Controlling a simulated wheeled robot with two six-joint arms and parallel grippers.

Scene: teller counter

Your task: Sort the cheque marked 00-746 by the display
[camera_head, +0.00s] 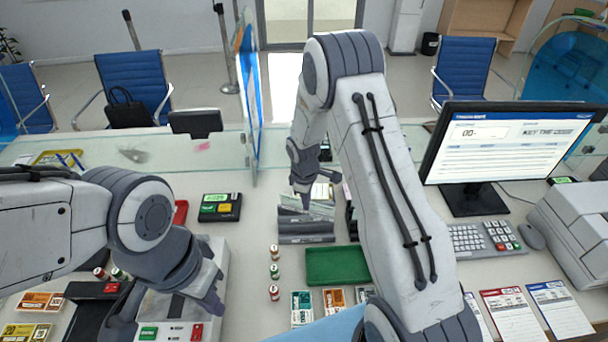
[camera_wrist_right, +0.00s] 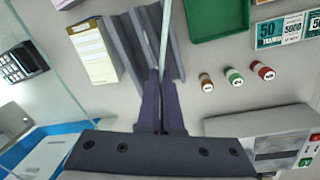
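The display (camera_head: 515,145) stands at the right and shows "00-" in one field and a "KEY THE" line in another. My right gripper (camera_head: 301,190) is over the grey slotted rack (camera_head: 306,239), which holds pale slips. In the right wrist view, its fingers (camera_wrist_right: 161,105) are nearly together on a thin pale sheet (camera_wrist_right: 165,38), seen edge-on over the rack (camera_wrist_right: 130,45). This looks like a cheque; its number cannot be read. My left gripper (camera_head: 208,290) hangs above the white counter machine (camera_head: 212,255); its finger opening is unclear.
A green tray (camera_head: 335,266) lies right of the rack, with several small stamps or rolls (camera_head: 274,270) beside it. A glass screen (camera_head: 249,100) rises behind. My right arm hides part of the counter.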

